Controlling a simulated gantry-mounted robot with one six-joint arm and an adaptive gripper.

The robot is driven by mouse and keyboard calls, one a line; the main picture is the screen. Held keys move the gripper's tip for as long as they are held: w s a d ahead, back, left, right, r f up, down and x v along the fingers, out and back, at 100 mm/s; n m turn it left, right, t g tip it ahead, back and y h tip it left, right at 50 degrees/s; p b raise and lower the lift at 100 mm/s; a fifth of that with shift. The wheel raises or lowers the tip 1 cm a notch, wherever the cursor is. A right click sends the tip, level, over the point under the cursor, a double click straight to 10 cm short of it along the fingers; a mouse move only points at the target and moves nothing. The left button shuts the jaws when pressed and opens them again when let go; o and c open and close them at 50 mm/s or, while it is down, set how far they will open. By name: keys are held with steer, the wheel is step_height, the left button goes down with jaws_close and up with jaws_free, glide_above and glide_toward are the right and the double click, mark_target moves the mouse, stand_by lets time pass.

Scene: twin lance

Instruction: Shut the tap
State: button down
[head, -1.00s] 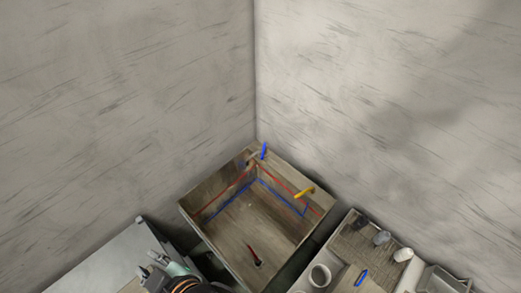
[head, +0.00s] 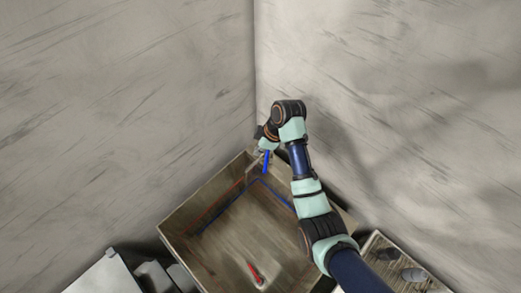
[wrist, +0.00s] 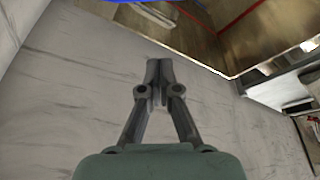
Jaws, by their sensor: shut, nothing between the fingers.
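The tap's upright blue lever (head: 266,161) stands at the far back corner of the brown, wood-look basin (head: 179,230). In the wrist view only a blue strip (wrist: 165,2) shows at the top edge, probably the same lever. My gripper (head: 259,152) is beside the lever's upper left in the head view, small and partly hidden by my wrist. In the wrist view my gripper (wrist: 158,72) has its fingers together and empty, with the grey wall or floor behind them. I cannot tell whether it touches the lever. The spout is not clear.
A red piece (head: 256,273) lies in the basin. Two grey walls meet right behind the tap. A counter with several stones (head: 413,275) is at the lower right, and a pale surface (head: 105,276) at the lower left. My arm crosses the basin's right side.

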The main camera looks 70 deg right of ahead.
mark_target(267, 160)
steer(key=x, duration=0.7)
steer(key=shift+w+a+f+b, duration=0.1)
steer(key=shift+f+b, duration=0.2)
steer(key=shift+b, duration=0.05)
steer(key=shift+s+d+f+p, duration=0.15)
steer(key=shift+s+f, duration=0.05)
steer(key=shift+s, duration=0.4)
steer(key=shift+s+d+f+p, duration=0.1)
steer(key=shift+s+f+p, duration=0.1)
steer(key=shift+s, duration=0.4)
steer(key=shift+s+d+f+p, duration=0.15)
steer(key=shift+s+f, duration=0.05)
steer(key=shift+s, duration=0.4)
